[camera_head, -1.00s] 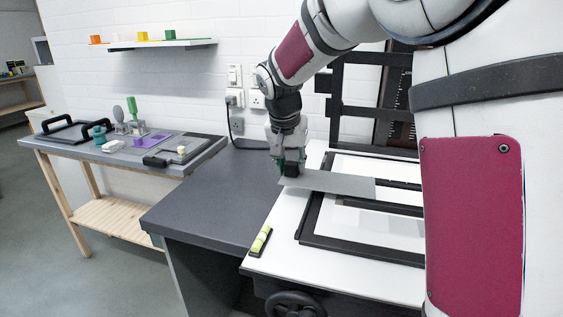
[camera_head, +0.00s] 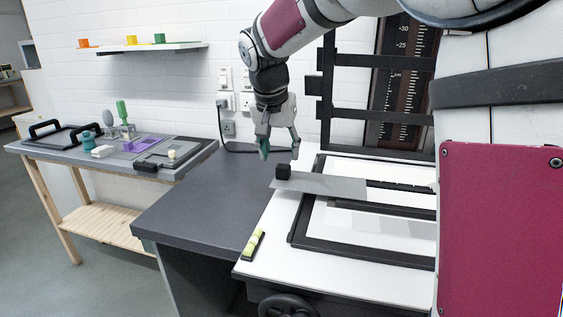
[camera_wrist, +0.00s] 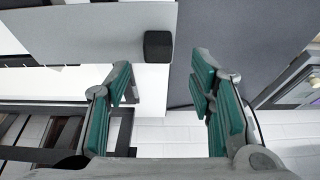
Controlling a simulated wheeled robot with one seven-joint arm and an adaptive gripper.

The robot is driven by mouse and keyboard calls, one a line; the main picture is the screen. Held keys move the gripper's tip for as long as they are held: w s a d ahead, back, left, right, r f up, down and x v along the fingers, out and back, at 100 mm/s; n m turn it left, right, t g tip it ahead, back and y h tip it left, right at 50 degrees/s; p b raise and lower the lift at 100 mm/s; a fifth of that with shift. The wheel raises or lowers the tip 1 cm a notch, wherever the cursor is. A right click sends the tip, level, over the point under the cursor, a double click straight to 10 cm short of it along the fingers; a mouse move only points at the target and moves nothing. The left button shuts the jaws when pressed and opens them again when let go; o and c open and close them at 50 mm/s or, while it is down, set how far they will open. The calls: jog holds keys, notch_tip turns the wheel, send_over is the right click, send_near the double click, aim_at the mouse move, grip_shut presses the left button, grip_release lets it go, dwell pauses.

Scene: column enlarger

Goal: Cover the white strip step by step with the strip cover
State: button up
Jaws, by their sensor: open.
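The strip cover is a flat grey plate (camera_head: 325,186) with a black block handle (camera_head: 283,171) at its left end. It lies across the upper part of the black easel frame (camera_head: 292,235). In the wrist view the grey plate (camera_wrist: 95,30) and its black handle (camera_wrist: 158,46) show at the top. The white strip (camera_head: 385,224) lies inside the frame, with pale grey bands on its upper part; the plate and my arm hide some of the area. My gripper (camera_head: 280,150) is open and empty, just above and left of the handle, apart from it. Its green finger pads (camera_wrist: 163,105) show in the wrist view.
A yellow-green level (camera_head: 253,244) lies at the baseboard's left edge. The dark grey worktop (camera_head: 205,190) to the left is clear. A scaled black column (camera_head: 395,90) stands behind the easel. A side table (camera_head: 45,160) holds trays and tools.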

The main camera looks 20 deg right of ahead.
jog(key=v, duration=0.5)
jog(key=shift+r, duration=0.35)
jog(key=shift+s, duration=0.15)
jog(key=s+f+n+y+p, duration=0.1)
jog(key=s+n+p, duration=0.2)
jog(key=s, duration=1.4)
jog(key=s+a+f+n+y+p, duration=0.1)
jog(key=s+n+p, duration=0.2)
jog(key=s, duration=1.4)
jog(key=shift+a+f+n+y, duration=0.25)
jog(key=shift+f+n+y, duration=0.15)
jog(key=shift+n, duration=0.2)
jog(key=shift+s+r, duration=0.1)
